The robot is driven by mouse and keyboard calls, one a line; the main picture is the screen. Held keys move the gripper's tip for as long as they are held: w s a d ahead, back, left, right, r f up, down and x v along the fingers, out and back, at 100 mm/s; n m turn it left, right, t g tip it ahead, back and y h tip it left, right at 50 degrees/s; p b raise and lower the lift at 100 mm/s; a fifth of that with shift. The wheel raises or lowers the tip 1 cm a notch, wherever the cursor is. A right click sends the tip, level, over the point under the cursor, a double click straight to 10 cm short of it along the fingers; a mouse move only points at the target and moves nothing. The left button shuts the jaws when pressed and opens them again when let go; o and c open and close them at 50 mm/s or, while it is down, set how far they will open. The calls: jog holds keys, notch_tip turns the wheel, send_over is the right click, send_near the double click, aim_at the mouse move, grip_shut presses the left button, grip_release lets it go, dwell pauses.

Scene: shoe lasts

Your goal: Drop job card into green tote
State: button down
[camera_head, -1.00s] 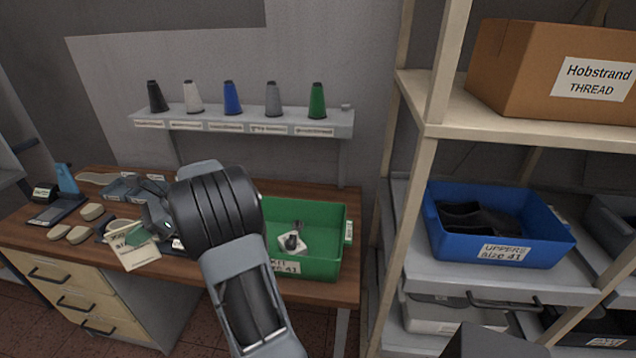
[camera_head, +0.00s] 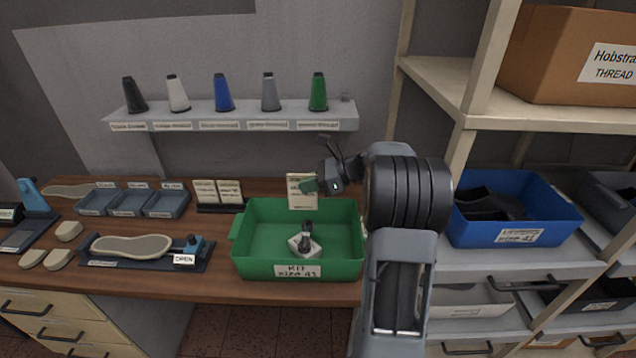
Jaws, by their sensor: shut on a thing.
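The job card (camera_head: 301,194) is a small cream card with printed lines. My gripper (camera_head: 313,186) is shut on its upper right part and holds it upright. In the picture the card overlaps the back rim of the green tote (camera_head: 254,268); I cannot tell its exact height above it. The tote stands on the bench with a label on its front reading KIT size 41. Inside it lies a white piece with a dark part on top (camera_head: 305,243).
A card rack (camera_head: 219,207) with two similar cards stands left of the tote. Further left are small grey-blue trays (camera_head: 130,202) and a fixture with a sole (camera_head: 131,246). A shelf of thread cones (camera_head: 240,116) hangs behind. A blue bin (camera_head: 512,207) sits on the right rack.

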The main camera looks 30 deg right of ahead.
aim_at(310, 209)
jog(key=shift+d+f, duration=0.1)
jog(key=shift+f, duration=0.3)
notch_tip(310, 209, down, 5)
jog(key=b, duration=0.5)
jog(key=shift+b, duration=0.3)
jog(key=shift+r, duration=0.1)
jog(key=c, duration=1.2)
grip_release()
jog(key=shift+o, duration=0.2)
jog(key=shift+s+d, duration=0.1)
jog(key=v, duration=0.7)
jog(key=shift+d, duration=0.2)
jog(key=shift+s, duration=0.1)
